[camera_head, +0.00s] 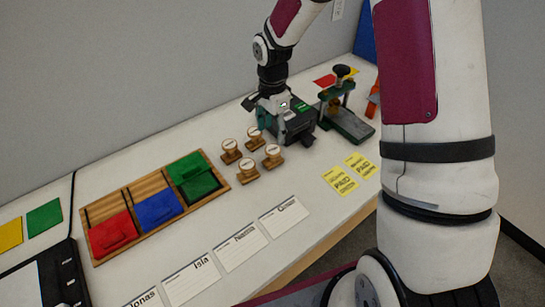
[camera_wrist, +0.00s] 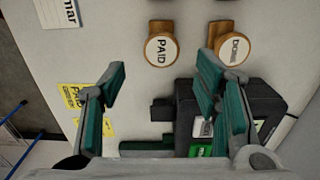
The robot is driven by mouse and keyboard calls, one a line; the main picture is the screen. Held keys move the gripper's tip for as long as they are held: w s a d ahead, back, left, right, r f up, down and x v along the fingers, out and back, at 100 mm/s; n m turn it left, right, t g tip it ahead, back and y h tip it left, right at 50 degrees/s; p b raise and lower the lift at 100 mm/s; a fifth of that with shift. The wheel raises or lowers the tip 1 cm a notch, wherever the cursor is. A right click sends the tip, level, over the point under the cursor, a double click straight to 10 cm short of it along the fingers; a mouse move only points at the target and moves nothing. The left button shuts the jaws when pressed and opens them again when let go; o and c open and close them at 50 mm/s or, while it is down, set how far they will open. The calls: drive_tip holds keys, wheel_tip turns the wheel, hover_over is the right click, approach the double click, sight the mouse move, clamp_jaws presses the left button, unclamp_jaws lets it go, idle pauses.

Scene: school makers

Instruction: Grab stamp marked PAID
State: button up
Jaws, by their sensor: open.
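The PAID stamp (camera_wrist: 161,48), a wooden stamp with a round white top lettered PAID, stands on the white table in the wrist view. By its place among the stamps it seems to be the front right one (camera_head: 273,155) in the head view, where its lettering is too small to read. My gripper (camera_wrist: 160,75) is open and empty, its teal fingers apart on either side below the PAID stamp in the picture. In the head view my gripper (camera_head: 272,110) is beyond the stamps, by a black device.
The DONE stamp (camera_wrist: 231,47) stands right of the PAID stamp. The black device (camera_wrist: 258,105) is close to my right finger. Yellow PAID cards (camera_head: 341,180) lie near the table's front. A wooden tray (camera_head: 110,207) with coloured pads lies left, a green press (camera_head: 347,124) right.

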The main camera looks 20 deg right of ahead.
sight(273, 150)
wheel_tip(273, 150, down, 8)
drive_tip(key=shift+r, duration=0.15)
drive_tip(key=shift+w+d+f+p, duration=0.1)
drive_tip(key=shift+f+p, duration=0.4)
drive_tip(key=shift+f, duration=1.85)
drive_tip(key=c, duration=1.3)
